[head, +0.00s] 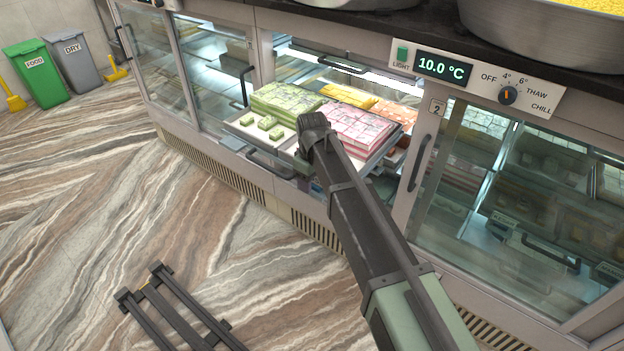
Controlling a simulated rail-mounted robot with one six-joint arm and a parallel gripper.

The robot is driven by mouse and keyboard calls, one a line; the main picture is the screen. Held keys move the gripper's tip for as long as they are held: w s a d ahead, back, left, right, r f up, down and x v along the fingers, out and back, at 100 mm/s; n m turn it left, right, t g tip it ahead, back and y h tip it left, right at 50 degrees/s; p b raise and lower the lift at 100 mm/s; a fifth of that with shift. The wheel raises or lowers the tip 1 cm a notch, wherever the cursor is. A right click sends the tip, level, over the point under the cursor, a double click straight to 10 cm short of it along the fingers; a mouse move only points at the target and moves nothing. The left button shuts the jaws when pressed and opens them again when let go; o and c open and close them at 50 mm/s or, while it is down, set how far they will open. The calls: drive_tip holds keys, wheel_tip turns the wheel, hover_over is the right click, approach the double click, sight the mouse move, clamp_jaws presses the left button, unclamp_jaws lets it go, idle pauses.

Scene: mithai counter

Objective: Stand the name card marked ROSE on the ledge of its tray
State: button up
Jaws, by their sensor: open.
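I cannot make out a card marked ROSE in the head view. A tray (283,158) is pulled out of the open middle bay. It carries a block of green sweets (285,100), a few loose green pieces (267,122) and a block of pink sweets (352,127). No ROSE lettering is readable on its front, partly covered by my arm. My arm reaches from the lower right to the tray's front and bends there. The jaws are hidden behind the arm, so I cannot see what is between them.
Yellow and orange sweets (362,98) lie deeper in the bay. The right glass door (530,200) is closed, with small cards (503,219) behind it. A control panel (472,75) reads 10.0 °C. Bins (37,72) stand far left. Marbled floor in front is mostly clear.

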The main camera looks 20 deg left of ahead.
wheel_tip(320, 180, up, 10)
drive_tip(key=p, duration=0.9)
drive_tip(key=shift+r+p, duration=0.25)
drive_tip(key=shift+p, duration=0.15)
